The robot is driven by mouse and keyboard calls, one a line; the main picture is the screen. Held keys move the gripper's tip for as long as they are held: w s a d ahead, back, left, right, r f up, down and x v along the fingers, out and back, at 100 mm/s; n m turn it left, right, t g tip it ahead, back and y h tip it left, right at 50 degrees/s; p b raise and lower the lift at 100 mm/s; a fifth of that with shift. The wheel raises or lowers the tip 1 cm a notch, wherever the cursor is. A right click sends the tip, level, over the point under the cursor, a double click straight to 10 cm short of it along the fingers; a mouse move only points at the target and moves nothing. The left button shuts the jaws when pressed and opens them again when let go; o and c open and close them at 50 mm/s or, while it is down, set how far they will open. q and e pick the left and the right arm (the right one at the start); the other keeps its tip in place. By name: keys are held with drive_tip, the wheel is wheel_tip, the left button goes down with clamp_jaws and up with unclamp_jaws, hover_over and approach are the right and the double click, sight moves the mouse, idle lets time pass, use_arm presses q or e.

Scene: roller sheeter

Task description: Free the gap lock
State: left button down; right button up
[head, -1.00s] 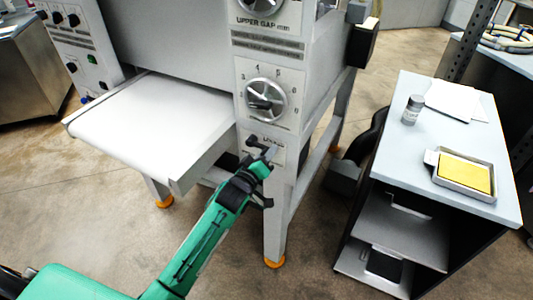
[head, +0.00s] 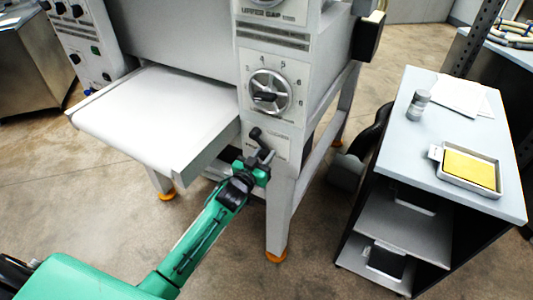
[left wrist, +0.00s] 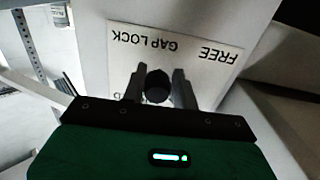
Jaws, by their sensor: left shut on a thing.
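The gap lock lever (head: 258,140) is a dark handle on the machine's front post, below the numbered dial. In the left wrist view its round black end (left wrist: 157,86) lies between my two fingers. My left gripper (head: 263,161) is shut on the lever; the wrist view shows the gripper's fingers (left wrist: 159,73) on both sides of it. The label plate (left wrist: 185,50) reads "GAP LOCK" and "FREE", upside down in the wrist view. In the head view my gripper and the lever cover part of this plate. My right gripper is not in view.
The numbered dial (head: 269,93) sits just above the lever. A white feed table (head: 155,115) sticks out left of the post. A grey cart (head: 400,155) at right carries a small jar (head: 418,104), papers and a tray (head: 468,187). Floor shows between machine and cart.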

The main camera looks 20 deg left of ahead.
use_arm(q)
drive_tip(key=shift+w+a+f+m, duration=0.1)
drive_tip(key=shift+a+f+m, duration=0.15)
drive_tip(key=shift+m, duration=0.6)
drive_tip(key=shift+w+a+f+m, duration=0.15)
drive_tip(key=shift+a+m, duration=0.2)
drive_tip(key=shift+m, duration=0.5)
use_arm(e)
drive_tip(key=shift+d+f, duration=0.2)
use_arm(q)
drive_tip(key=shift+s, duration=0.1)
drive_tip(key=c, duration=1.2)
unclamp_jaws()
drive_tip(key=shift+d, duration=0.1)
drive_tip(key=shift+f, duration=0.1)
drive_tip(key=shift+s, duration=0.15)
drive_tip(key=shift+s+a+b, duration=0.45)
drive_tip(key=shift+s, duration=1.75)
drive_tip(key=shift+s+a+b, duration=0.4)
drive_tip(key=shift+s+a, duration=0.05)
drive_tip(key=shift+s, duration=1.8)
drive_tip(key=shift+s+a+b, duration=0.45)
drive_tip(key=shift+s, duration=1.75)
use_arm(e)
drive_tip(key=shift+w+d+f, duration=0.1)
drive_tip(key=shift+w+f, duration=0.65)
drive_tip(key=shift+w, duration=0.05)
